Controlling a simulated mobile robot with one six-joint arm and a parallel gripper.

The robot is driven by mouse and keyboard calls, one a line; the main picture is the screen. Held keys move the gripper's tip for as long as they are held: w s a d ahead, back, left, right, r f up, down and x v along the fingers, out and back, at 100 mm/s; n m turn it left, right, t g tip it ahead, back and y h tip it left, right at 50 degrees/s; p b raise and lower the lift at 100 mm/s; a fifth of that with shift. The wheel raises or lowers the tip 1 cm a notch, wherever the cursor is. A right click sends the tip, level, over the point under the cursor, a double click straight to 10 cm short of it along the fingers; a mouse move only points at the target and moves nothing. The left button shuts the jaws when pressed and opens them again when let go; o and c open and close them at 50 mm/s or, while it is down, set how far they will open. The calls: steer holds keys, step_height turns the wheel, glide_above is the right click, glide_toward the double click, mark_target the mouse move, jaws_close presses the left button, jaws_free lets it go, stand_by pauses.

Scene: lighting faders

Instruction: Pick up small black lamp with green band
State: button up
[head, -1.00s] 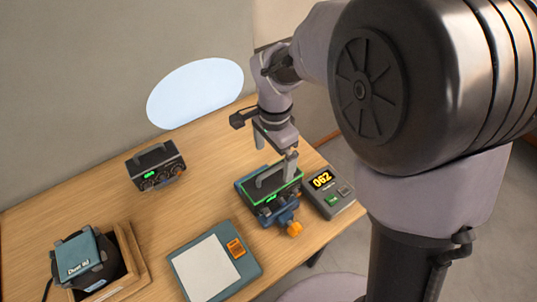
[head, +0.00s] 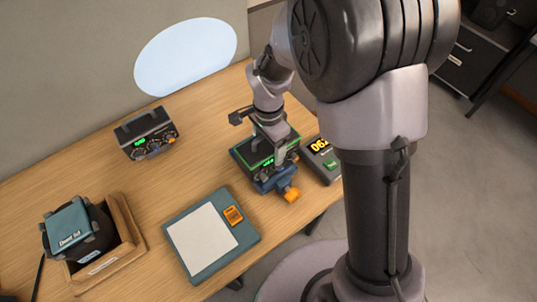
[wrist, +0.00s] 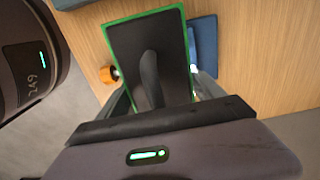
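The small black lamp with the green band (head: 246,149) is a box with a top handle, sitting on a blue stand (head: 272,184) near the table's right side. In the wrist view the lamp's black face (wrist: 125,45) has a green rim, and its curved handle (wrist: 152,78) points toward my gripper. My gripper (head: 268,148) is down at the lamp, with its fingers apart on either side of the handle. It looks open. I cannot tell whether either finger touches the lamp. My gripper hides part of the lamp in the head view.
A second black box with a handle (head: 147,128) stands at the back left. A grey device with a yellow display (head: 322,160) is close on the right. A teal pad (head: 193,261) lies in front, and a wooden tray (head: 128,235) holds a dark thing with a teal cover.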

steer(key=c, duration=1.4)
jaws_close()
steer(key=shift+w+r, duration=0.1)
steer(key=shift+r, duration=0.05)
